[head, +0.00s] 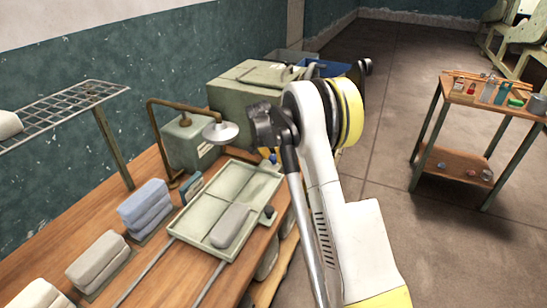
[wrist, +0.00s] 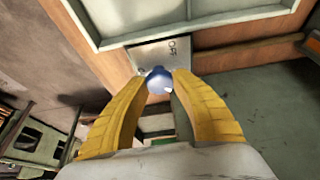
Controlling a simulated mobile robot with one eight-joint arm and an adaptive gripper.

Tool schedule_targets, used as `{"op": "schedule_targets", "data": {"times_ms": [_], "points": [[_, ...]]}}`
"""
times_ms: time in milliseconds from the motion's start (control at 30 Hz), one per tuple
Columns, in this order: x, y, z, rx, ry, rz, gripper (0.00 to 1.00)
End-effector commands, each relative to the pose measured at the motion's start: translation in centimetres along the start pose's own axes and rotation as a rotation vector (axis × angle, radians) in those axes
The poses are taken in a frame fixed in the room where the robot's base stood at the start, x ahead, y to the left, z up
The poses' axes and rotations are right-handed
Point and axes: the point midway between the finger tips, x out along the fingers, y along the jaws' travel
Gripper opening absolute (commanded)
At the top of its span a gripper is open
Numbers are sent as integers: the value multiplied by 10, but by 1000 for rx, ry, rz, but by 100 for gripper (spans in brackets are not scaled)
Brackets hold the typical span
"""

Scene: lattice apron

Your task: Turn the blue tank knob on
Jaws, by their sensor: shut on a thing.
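The blue knob (wrist: 158,78) is at the centre of the wrist view, in front of a pale plate (wrist: 150,55) on a wooden face. The plate carries lettering that looks like "OFF", seen sideways. My gripper (wrist: 161,88) has its two yellow fingers on either side of the knob, shut on it. In the head view my own arm hides most of the gripper; a small patch of yellow and blue shows beside the arm near the bench edge. The knob's exact turn angle cannot be read.
A pale green tray (head: 192,218) with a grey block (head: 230,225) lies on the wooden bench. Folded cloths (head: 146,205), a lamp-like fixture (head: 220,132) and a wire rack (head: 60,108) are nearby. A side table (head: 462,98) stands right, with open floor between.

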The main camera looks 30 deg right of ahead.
Motion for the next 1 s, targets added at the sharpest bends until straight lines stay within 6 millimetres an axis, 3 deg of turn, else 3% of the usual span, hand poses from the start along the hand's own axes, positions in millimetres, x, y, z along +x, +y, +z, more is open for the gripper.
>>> {"op": "schedule_targets", "data": {"times_ms": [200,233,300,667,767,1000], "points": [[1,0,0,0,0,0,1],[1,0,0,0,0,0,34],[1,0,0,0,0,0,55],[-3,0,0,-1,0,0,56],[-15,0,0,-1,0,0,56],[-68,0,0,-2,0,0,56]]}}
